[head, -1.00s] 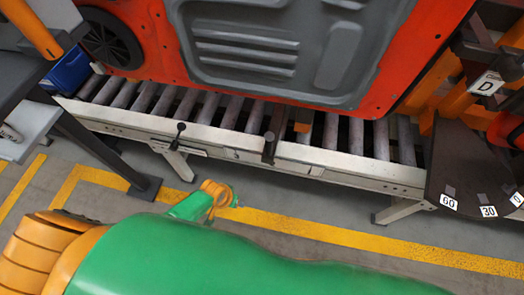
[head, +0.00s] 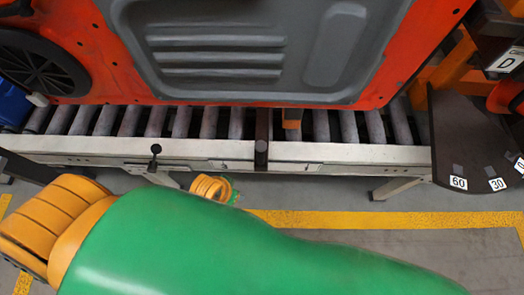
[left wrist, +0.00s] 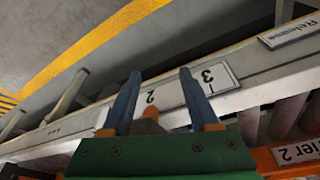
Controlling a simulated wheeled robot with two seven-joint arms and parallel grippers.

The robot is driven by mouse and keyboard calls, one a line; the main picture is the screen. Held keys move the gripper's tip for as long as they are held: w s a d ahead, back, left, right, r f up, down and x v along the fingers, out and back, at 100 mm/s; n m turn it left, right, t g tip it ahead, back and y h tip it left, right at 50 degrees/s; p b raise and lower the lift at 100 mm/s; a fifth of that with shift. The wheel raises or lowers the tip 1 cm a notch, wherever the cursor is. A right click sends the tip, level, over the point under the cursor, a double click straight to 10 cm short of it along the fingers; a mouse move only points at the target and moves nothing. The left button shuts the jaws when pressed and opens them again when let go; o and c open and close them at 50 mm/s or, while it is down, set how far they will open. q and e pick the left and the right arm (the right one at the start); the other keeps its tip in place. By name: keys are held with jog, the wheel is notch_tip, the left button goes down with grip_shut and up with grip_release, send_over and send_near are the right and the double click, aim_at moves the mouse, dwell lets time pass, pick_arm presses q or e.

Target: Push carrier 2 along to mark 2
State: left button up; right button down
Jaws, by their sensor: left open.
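An orange bar with a white label ending in "ier 2" (left wrist: 295,153), which I take as carrier 2, shows at the lower right in the left wrist view. A white plate with "3" (left wrist: 216,78) is at the right finger. A "2" (left wrist: 151,97) shows between the fingers. I cannot tell whether the fingers touch the rail. In the head view my green arm hides the lower middle. My right gripper is not in view.
A red panel with a grey inner part (head: 240,50) stands over the roller conveyor (head: 205,122). A black-knobbed lever (head: 155,150) and a dark post (head: 262,140) are at its front rail. A dark plate marked 60 and 30 (head: 460,150) is at the right. Floor with a yellow line (head: 400,219) lies in front.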

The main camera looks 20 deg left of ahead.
aim_at(263, 146)
pick_arm(q)
jog(key=w+d+r+n+g+h+b, duration=0.1)
jog(key=w+d+r+n, duration=0.25)
jog(key=d+r, duration=0.2)
jog(key=w+d+r+n+h+b, duration=0.1)
jog(key=w+d+r+n+h, duration=0.1)
jog(key=w+d+r+n, duration=0.25)
jog(key=w+a+r+n+y, duration=0.1)
jog(key=n, duration=0.1)
jog(key=w+a+r+n+g+y, duration=0.1)
jog(key=r+n, duration=0.1)
jog(key=w+a+r+n+y, duration=0.1)
jog(key=a+r+n, duration=0.1)
jog(key=shift+n+g+p, duration=0.3)
jog(key=shift+n+g, duration=0.1)
jog(key=shift+w+a+n+y, duration=0.2)
jog(key=shift+n+y, duration=0.1)
jog(key=shift+n, duration=0.1)
notch_tip(263, 146, down, 7)
jog(key=shift+r+b, duration=0.1)
jog(key=shift+b, duration=0.45)
grip_shut()
